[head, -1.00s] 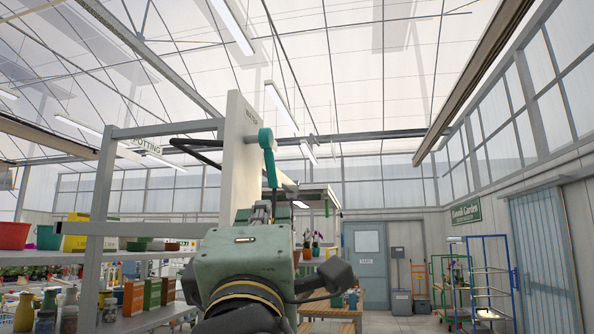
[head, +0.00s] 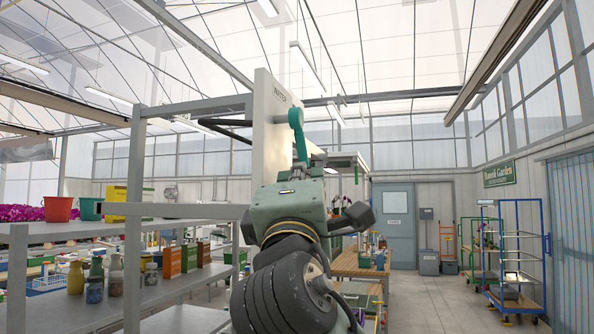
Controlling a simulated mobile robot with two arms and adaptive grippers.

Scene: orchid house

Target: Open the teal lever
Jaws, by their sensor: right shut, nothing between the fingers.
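The teal lever (head: 297,122) is mounted on the side of a pale upright panel marked "WATER" (head: 272,130). Its handle hangs down from the round pivot, tilted slightly right at the bottom. My right gripper (head: 316,160) is just below and right of the handle's lower end, seen from behind over my green wrist. Its fingers are shut with nothing between them. My wrist partly hides them, and I cannot tell whether they touch the handle. My left gripper is out of view.
Grey shelving (head: 190,210) with pots, bottles and boxes stands on the left, its frame reaching the panel. A wooden table (head: 352,262) stands behind my arm. The floor between table and trolleys looks clear.

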